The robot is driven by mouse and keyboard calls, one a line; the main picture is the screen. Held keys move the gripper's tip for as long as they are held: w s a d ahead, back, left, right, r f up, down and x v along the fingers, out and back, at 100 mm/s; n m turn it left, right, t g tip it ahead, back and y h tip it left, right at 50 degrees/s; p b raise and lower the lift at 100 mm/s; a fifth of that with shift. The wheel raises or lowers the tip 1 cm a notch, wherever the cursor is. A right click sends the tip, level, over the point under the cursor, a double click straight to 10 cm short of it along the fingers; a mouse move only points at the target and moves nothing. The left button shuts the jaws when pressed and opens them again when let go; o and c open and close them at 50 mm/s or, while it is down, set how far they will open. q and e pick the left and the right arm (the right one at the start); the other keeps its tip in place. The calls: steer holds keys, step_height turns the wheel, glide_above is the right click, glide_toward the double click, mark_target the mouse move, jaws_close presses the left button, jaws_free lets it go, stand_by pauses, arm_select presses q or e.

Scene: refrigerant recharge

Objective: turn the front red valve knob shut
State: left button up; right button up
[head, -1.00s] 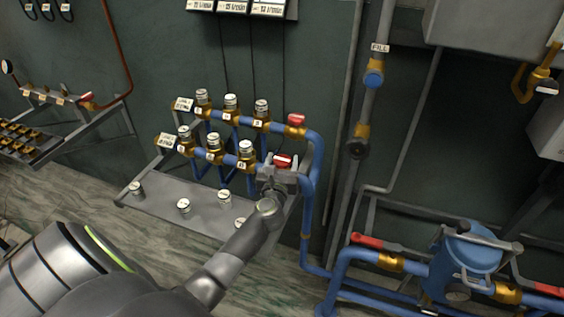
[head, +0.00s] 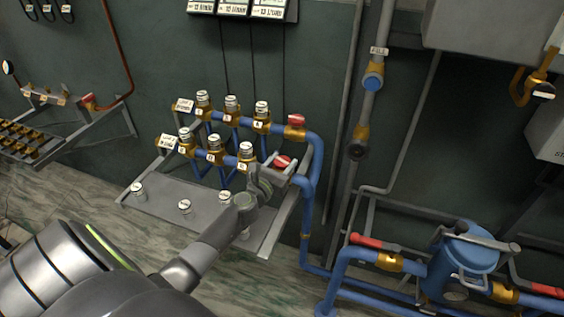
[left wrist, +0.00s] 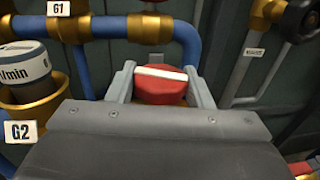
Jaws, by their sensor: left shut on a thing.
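The front red valve knob (head: 283,162) sits at the right end of the front blue manifold pipe. In the left wrist view the red knob (left wrist: 160,86), with a white bar across its top, is between the two grey fingers. My left gripper (head: 279,166) is shut on this knob; its palm hides the knob's lower part and the valve body. The rear red knob (head: 297,120) sits on a brass valve on the rear pipe, apart from the gripper. My right gripper is in neither view.
Silver-capped brass valves line both manifold pipes, close left of the gripper. A grey shelf (head: 172,206) with several round caps lies below. A blue vertical pipe (head: 310,215) stands just right. A blue tank (head: 470,252) with red-handled valves is at lower right.

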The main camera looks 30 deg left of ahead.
arm_select(q)
steer(key=m+h+b, duration=0.1)
steer(key=h, duration=0.1)
steer(key=m+h, duration=0.1)
steer(key=h, duration=0.1)
steer(key=shift+a+f+m+b, duration=0.1)
steer(key=shift+f+m+b, duration=0.1)
steer(key=shift+m+b, duration=0.15)
steer(key=m+h+b, duration=0.1)
steer(key=h+b, duration=0.1)
steer(key=shift+m+g+h, duration=0.25)
steer(key=shift+g+h, duration=0.05)
steer(key=shift+r+m+h+b, duration=0.15)
steer(key=shift+m+h+b, duration=0.25)
steer(key=shift+h+b, duration=0.15)
steer(key=shift+g, duration=0.3)
steer(key=o, duration=1)
